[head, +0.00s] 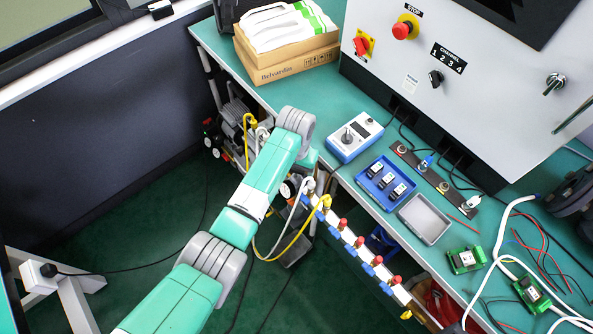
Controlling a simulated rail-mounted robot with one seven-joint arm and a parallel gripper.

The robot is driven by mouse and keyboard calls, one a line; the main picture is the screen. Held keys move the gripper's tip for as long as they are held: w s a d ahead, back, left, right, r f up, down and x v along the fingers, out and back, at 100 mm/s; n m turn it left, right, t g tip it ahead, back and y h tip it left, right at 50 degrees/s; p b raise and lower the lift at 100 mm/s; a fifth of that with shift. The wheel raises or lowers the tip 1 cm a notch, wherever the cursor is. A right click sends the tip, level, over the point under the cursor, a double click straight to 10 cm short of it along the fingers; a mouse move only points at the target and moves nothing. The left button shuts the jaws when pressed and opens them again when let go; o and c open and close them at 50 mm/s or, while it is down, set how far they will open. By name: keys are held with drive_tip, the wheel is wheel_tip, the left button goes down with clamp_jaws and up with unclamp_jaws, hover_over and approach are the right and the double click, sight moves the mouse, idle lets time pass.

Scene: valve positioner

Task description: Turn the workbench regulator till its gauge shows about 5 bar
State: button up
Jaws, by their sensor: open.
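My teal and grey arm reaches up from the bottom of the head view and bends down at its grey joint near the bench's front edge. My gripper is not visible; the arm links appear to hide it. A small dark round fitting with a bit of orange (289,188) shows just right of the arm, by the hoses at the bench edge. I cannot tell whether it is the regulator. No gauge face or needle can be read here.
A white pipe with red and blue valves (350,236) runs along the front of the green workbench (341,178). Yellow and white hoses hang near my arm. A blue-white meter box (355,137), a blue tray (367,182), a grey tray (425,219) and a control cabinet (470,88) stand on the bench.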

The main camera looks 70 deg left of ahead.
drive_tip(key=shift+f, duration=0.1)
drive_tip(key=c, duration=1)
drive_tip(key=shift+m+p, duration=0.3)
drive_tip(key=shift+p, duration=0.1)
drive_tip(key=m+p, duration=0.2)
drive_tip(key=shift+m, duration=0.4)
drive_tip(key=m+p, duration=0.2)
drive_tip(key=m, duration=0.3)
drive_tip(key=shift+m, duration=0.4)
